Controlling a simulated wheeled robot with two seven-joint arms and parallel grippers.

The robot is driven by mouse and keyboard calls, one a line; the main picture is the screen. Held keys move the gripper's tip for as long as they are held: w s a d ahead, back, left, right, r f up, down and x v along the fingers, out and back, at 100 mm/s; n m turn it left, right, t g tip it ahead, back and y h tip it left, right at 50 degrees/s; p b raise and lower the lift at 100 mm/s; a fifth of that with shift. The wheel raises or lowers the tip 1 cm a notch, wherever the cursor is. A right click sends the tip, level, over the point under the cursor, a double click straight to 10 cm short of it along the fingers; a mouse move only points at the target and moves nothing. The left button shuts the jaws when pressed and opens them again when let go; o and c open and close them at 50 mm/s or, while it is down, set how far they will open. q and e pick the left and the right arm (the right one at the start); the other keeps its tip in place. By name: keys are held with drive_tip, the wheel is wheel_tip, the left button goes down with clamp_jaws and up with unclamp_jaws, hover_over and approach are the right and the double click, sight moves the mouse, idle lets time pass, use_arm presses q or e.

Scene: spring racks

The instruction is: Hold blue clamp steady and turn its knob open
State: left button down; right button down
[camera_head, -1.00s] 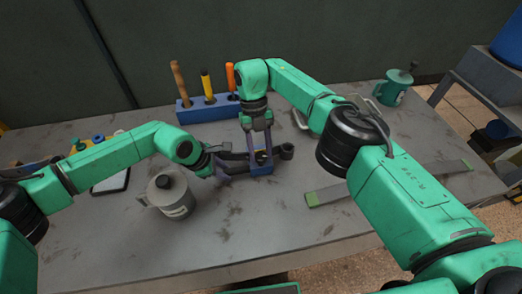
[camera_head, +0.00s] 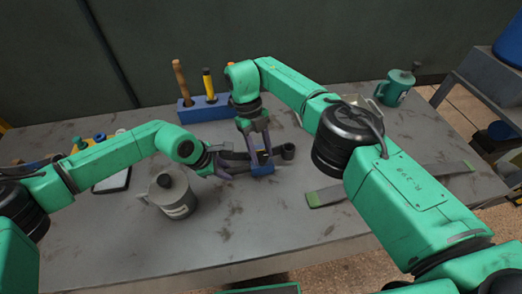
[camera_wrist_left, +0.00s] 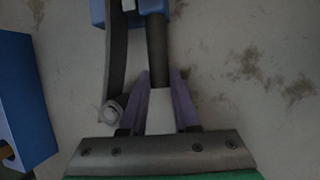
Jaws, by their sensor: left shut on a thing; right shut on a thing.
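The blue clamp (camera_head: 262,170) lies on the table in front of the tool rack, with dark bars and a dark round end at its right. Its blue body also shows at the top of the left wrist view (camera_wrist_left: 150,8). My left gripper (camera_head: 222,163) comes in from the left and is shut on the clamp's dark grey bar; its purple fingers (camera_wrist_left: 159,85) flank the bar's end in the left wrist view. My right gripper (camera_head: 261,158) points down from above and is shut on the clamp near its blue part. The knob is not clearly distinguishable there.
A blue rack (camera_head: 200,112) with upright tools stands behind. A grey lidded can (camera_head: 172,196) stands close to my left forearm. A green-ended metal bar (camera_head: 440,172) lies at right, and a green can (camera_head: 394,90) stands at back right.

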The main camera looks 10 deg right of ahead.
sight(261, 154)
drive_tip(key=shift+c, duration=1.9)
unclamp_jaws()
wheel_tip(261, 154, up, 10)
use_arm(q)
drive_tip(key=c, duration=0.6)
unclamp_jaws()
drive_tip(key=shift+r, duration=0.15)
